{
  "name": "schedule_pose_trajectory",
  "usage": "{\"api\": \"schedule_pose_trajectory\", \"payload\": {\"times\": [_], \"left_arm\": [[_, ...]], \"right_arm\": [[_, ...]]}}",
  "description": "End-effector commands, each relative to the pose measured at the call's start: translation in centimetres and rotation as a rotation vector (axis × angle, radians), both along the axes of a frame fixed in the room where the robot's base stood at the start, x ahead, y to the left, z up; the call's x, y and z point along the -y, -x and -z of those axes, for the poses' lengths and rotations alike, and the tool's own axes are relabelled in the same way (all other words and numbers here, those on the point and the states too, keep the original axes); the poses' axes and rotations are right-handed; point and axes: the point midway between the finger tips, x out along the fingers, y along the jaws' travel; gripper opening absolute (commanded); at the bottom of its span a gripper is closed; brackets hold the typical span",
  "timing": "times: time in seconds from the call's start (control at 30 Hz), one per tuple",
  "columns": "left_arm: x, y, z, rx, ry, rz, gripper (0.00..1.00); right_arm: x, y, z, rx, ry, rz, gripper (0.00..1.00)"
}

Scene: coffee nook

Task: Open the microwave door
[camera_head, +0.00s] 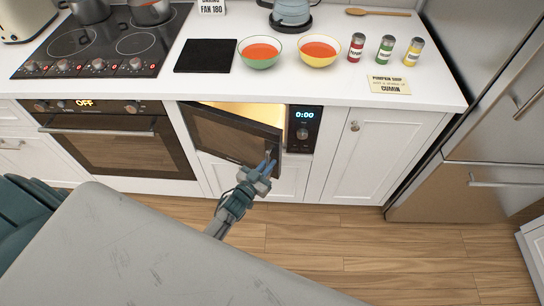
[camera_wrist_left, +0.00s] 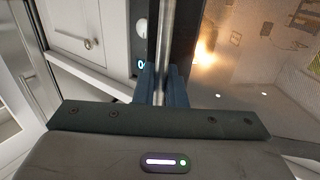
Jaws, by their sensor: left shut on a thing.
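The microwave door (camera_head: 233,137) is built in under the counter and stands partly open, swung outward at its right side. A warm light shows in the cavity behind it. The microwave's control panel (camera_head: 303,130) reads 0:00. My left gripper (camera_head: 267,167) is shut on the door handle (camera_head: 268,156) at the door's free edge. In the left wrist view the handle (camera_wrist_left: 164,45) is a vertical metal bar between the blue fingers (camera_wrist_left: 158,85), with the lit cavity (camera_wrist_left: 245,65) to the right. My right gripper is not in view.
An oven (camera_head: 110,140) is left of the microwave, a white cabinet (camera_head: 362,150) right of it, and a steel fridge (camera_head: 480,140) at the far right. Bowls (camera_head: 260,53) and spice jars (camera_head: 385,50) stand on the counter. The wooden floor (camera_head: 330,235) in front is clear.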

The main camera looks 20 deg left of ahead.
Motion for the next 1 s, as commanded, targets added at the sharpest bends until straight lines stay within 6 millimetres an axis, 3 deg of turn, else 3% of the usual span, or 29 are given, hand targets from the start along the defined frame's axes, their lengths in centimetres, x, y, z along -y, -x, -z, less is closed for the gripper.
{"api": "schedule_pose_trajectory", "payload": {"times": [0.03, 0.27, 0.5, 0.77, 1.0], "left_arm": [[-0.2, 0.8, -0.2, -0.008, -0.005, 0.016, 0.0], [-1.0, 4.6, -0.2, -0.011, -0.005, 0.125, 0.0], [-3.3, 11.0, 0.1, -0.013, -0.008, 0.319, 0.0], [-7.9, 18.2, 0.6, -0.011, -0.008, 0.57, 0.0], [-13.3, 23.6, 1.0, -0.011, -0.008, 0.795, 0.0]], "right_arm": [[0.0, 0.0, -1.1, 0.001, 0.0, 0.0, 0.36], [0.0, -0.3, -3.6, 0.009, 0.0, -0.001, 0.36], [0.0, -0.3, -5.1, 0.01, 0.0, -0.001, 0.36], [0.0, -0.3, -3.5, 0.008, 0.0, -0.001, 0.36], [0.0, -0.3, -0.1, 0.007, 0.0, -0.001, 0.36]]}}
